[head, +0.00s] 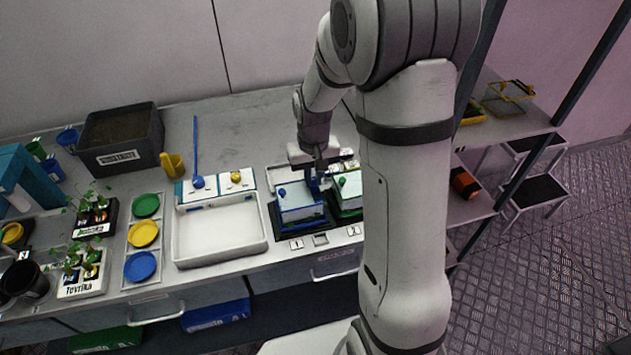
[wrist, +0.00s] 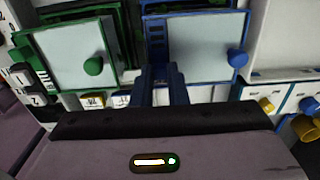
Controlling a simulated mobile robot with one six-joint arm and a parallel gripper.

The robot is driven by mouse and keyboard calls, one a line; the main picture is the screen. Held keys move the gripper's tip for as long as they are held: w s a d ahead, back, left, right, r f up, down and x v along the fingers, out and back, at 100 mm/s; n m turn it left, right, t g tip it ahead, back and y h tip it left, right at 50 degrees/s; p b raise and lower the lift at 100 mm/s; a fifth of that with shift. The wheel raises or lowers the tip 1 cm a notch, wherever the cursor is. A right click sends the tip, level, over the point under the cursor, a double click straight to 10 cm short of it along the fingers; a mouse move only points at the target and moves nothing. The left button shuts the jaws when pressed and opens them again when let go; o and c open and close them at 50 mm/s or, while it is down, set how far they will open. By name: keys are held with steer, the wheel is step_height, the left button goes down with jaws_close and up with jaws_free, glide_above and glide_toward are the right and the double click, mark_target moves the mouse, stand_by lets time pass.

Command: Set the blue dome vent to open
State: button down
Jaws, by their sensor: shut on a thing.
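The blue dome (head: 300,199) is a pale-topped box with blue edges and a round blue knob, standing on the bench at the centre. In the wrist view the blue dome (wrist: 198,42) is upper right of centre, with a slotted blue vent strip (wrist: 157,38) along its left side. My gripper (head: 318,183) is at the dome's right rear edge. In the wrist view my gripper (wrist: 160,78) is shut on a small blue part at the dome's edge, apparently the vent slider; the fingers hide most of it. The slider's exact position cannot be told.
A green dome (head: 348,190) stands close on the right, also in the wrist view (wrist: 68,55). A white tray (head: 218,238) lies to the left. Number plates (head: 297,244) sit in front.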

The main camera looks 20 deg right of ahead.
mark_target(314, 181)
steer(key=c, duration=1.4)
jaws_free()
step_height(314, 181, up, 7)
steer(key=shift+b, duration=0.5)
steer(key=shift+r, duration=0.45)
